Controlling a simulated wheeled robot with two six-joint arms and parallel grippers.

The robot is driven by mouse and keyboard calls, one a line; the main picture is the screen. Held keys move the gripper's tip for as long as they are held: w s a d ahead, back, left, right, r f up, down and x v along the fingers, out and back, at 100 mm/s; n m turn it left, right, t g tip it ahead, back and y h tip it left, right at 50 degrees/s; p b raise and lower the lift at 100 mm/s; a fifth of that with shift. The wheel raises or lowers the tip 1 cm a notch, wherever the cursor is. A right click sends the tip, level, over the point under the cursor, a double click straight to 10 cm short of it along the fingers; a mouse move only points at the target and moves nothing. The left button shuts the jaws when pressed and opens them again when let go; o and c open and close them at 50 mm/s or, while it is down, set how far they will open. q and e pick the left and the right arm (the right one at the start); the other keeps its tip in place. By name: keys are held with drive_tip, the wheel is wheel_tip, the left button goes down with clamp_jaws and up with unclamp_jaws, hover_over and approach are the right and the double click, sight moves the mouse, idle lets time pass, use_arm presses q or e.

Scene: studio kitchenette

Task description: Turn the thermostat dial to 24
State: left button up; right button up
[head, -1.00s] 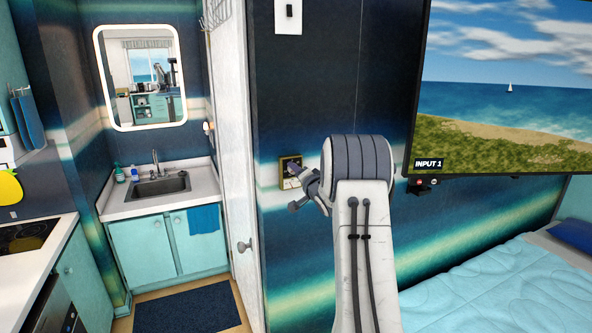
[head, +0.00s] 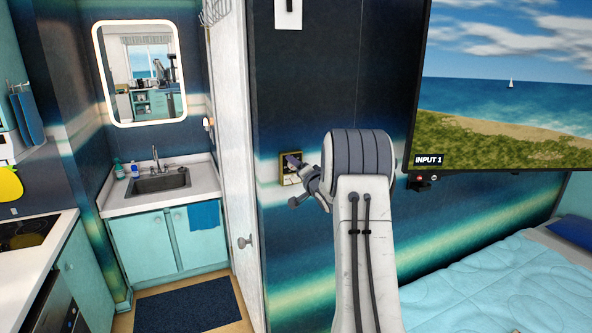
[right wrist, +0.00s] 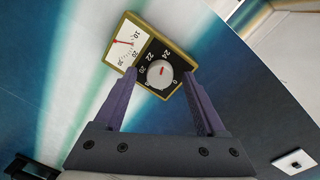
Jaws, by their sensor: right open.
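The thermostat (head: 284,178) is a small gold-framed box on the dark blue wall, partly hidden by my right gripper in the head view. In the right wrist view the thermostat (right wrist: 127,44) shows a white thermometer panel and a black panel with a round white dial (right wrist: 157,77). My left gripper is out of view.
A large TV screen (head: 510,80) juts out right of my right arm, above a bed (head: 500,280). A white door edge (head: 230,150) stands left of the thermostat. A wall switch (head: 288,12) is above it. The wall around the thermostat is otherwise bare.

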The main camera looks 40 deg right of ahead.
drive_tip(key=b+v, duration=0.4)
drive_tip(key=v, duration=0.6)
drive_tip(key=shift+b, duration=0.4)
drive_tip(key=shift+s+f, duration=0.1)
drive_tip(key=shift+s, duration=0.05)
drive_tip(key=w+a+f+n+g+y+b, duration=0.1)
drive_tip(key=a+f+n+g+b, duration=0.2)
drive_tip(key=a, duration=0.6)
drive_tip(key=w+a+f+n+g+y+b, duration=0.1)
drive_tip(key=a+f+n+y, duration=0.1)
drive_tip(key=a+f, duration=0.6)
drive_tip(key=s+a+f+n+g+y+b, duration=0.1)
drive_tip(key=s+a+f+n+g, duration=0.2)
drive_tip(key=a, duration=0.5)
drive_tip(key=s+a+f+n+g+y+b, duration=0.1)
drive_tip(key=s+a+f+n, duration=0.3)
drive_tip(key=a, duration=0.5)
drive_tip(key=s+a+f+n+g+b, duration=0.1)
drive_tip(key=s+a+f+n+g, duration=0.1)
drive_tip(key=s, duration=0.7)
drive_tip(key=s+a+f+n+g+b, duration=0.1)
drive_tip(key=s+a+f+n+g, duration=0.2)
drive_tip(key=s, duration=0.7)
drive_tip(key=s+a+f+n+g+b, duration=0.2)
drive_tip(key=s+a+n, duration=0.3)
drive_tip(key=s, duration=0.4)
drive_tip(key=shift+s+a+f+g, duration=0.4)
drive_tip(key=shift+a+g, duration=0.25)
drive_tip(key=shift+g, duration=0.15)
